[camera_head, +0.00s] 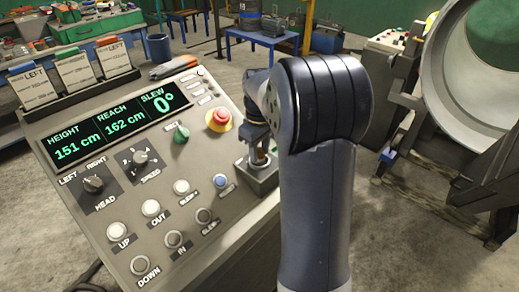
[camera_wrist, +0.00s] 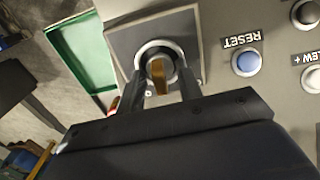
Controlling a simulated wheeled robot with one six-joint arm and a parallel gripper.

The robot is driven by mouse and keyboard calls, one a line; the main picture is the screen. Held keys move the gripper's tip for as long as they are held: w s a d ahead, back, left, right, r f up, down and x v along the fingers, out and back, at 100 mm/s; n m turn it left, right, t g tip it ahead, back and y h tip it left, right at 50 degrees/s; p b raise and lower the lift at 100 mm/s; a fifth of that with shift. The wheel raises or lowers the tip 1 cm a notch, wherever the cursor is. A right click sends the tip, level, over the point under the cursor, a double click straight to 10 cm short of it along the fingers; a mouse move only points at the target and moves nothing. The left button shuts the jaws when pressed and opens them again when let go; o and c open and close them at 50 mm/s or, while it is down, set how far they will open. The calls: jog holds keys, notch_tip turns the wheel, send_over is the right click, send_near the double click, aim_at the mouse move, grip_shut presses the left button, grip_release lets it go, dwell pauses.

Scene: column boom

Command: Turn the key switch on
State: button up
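In the wrist view, the key switch (camera_wrist: 143,51) is a round metal collar on a square grey plate. A brass-coloured key (camera_wrist: 158,76) stands out of it. My gripper (camera_wrist: 161,84) is open, with one dark finger on each side of the key and a small gap showing on both sides. In the head view, my gripper (camera_head: 258,146) points down over the plate of the key switch (camera_head: 263,176) at the right edge of the panel. My arm hides part of it there. I cannot tell any on or off marking.
The control panel (camera_head: 120,212) carries a red stop button (camera_head: 219,120), a green knob (camera_head: 181,132), selector knobs and several push buttons. The blue RESET button (camera_wrist: 246,61) sits close to the key switch. A green tray (camera_wrist: 82,58) shows beyond the panel edge.

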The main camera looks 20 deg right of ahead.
grip_shut()
jog(key=shift+r+m+p, duration=0.1)
jog(key=shift+m+p, duration=0.55)
jog(key=shift+m, duration=1.25)
jog(key=shift+m+p, duration=0.45)
jog(key=shift+m, duration=1.45)
dwell(0.5)
dwell(0.5)
grip_release()
